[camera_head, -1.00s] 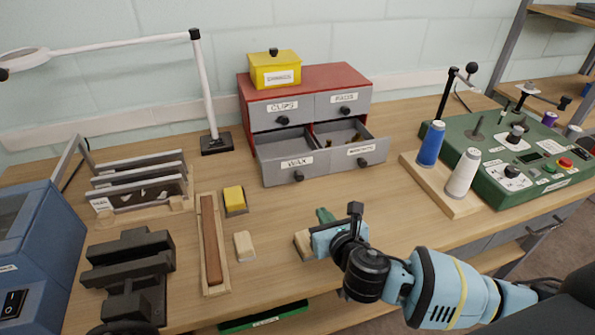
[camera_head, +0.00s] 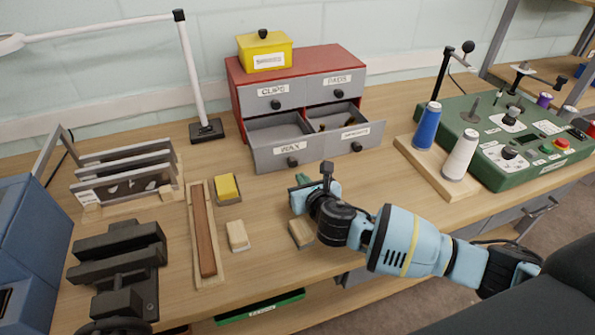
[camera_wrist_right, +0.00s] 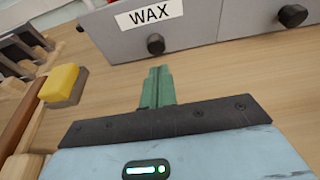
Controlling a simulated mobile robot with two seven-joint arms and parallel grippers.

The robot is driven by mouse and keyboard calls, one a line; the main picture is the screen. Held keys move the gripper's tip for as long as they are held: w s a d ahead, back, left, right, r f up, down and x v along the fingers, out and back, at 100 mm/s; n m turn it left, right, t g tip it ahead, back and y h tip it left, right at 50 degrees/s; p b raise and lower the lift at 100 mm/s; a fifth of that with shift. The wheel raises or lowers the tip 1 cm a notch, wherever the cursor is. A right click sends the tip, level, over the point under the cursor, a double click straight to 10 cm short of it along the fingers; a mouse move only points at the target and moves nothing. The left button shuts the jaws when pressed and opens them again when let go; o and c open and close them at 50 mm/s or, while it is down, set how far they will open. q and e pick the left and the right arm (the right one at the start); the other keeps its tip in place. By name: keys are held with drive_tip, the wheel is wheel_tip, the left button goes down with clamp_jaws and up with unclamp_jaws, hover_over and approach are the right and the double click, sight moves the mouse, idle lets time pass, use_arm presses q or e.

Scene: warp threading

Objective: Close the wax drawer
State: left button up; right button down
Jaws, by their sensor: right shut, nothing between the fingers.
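The wax drawer (camera_head: 288,154) is the lower left drawer of the small red cabinet (camera_head: 300,60). It stands pulled out, its inside open to view from above. Its grey front bears a WAX label and a dark round knob (camera_head: 292,162). In the right wrist view the wax drawer's front (camera_wrist_right: 180,38) is at the top, beyond my fingers. My right gripper (camera_head: 303,180) is shut and empty, just in front of the wax drawer and apart from it. Its green fingers (camera_wrist_right: 157,86) point at the drawer front. My left gripper is not in view.
The lower right drawer (camera_head: 355,142) is also pulled out, with small items inside. The upper drawers are shut. A yellow box (camera_head: 265,55) sits on the cabinet. Blocks (camera_head: 238,235) and a wooden tray (camera_head: 193,190) lie to the left. Thread cones (camera_head: 460,155) stand to the right.

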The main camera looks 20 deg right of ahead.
sight(294, 165)
drive_tip(key=w, duration=0.3)
drive_tip(key=shift+a, duration=0.1)
drive_tip(key=shift+w+r, duration=0.1)
drive_tip(key=shift+w, duration=0.1)
